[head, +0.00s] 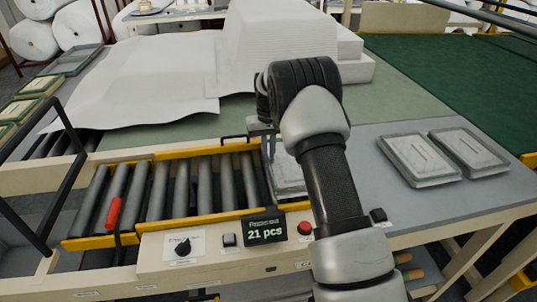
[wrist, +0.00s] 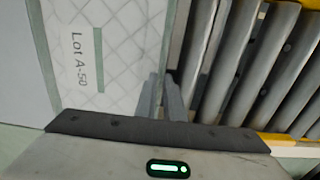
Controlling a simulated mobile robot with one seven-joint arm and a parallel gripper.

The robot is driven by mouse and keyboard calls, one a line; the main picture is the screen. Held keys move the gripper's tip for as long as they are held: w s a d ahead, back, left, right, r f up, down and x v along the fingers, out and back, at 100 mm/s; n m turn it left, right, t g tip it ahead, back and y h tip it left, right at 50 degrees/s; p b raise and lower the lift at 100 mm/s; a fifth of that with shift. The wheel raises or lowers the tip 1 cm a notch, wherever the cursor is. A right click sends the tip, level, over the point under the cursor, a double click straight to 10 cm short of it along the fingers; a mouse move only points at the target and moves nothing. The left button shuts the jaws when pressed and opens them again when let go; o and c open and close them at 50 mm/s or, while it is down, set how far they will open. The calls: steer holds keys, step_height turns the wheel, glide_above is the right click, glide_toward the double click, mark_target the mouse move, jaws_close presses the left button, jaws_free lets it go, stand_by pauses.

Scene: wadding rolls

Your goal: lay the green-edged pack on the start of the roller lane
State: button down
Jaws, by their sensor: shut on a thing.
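The green-edged pack (wrist: 120,55) is white and quilted, with a green strip and a "Lot A-50" label in the wrist view. In the head view the pack (head: 289,176) is partly hidden behind my arm, at the right end of the roller lane (head: 190,185). My gripper (wrist: 162,92) is shut on the pack's edge nearest the rollers. In the head view my gripper (head: 264,132) is mostly hidden by my wrist. The lane's grey rollers (wrist: 235,60) lie just right of the pack in the wrist view. I cannot tell whether the pack touches them.
Two similar packs (head: 420,158) (head: 468,151) lie on the grey table at right. A red handle (head: 113,213) stands over the lane's left part. A panel with a "21 pcs" display (head: 265,230) fronts the lane. White wadding sheets (head: 150,85) lie behind. The visible rollers look bare.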

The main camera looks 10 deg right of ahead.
steer(key=shift+f, duration=0.25)
steer(key=c, duration=1.8)
jaws_free()
steer(key=shift+c, duration=0.2)
steer(key=shift+r, duration=0.15)
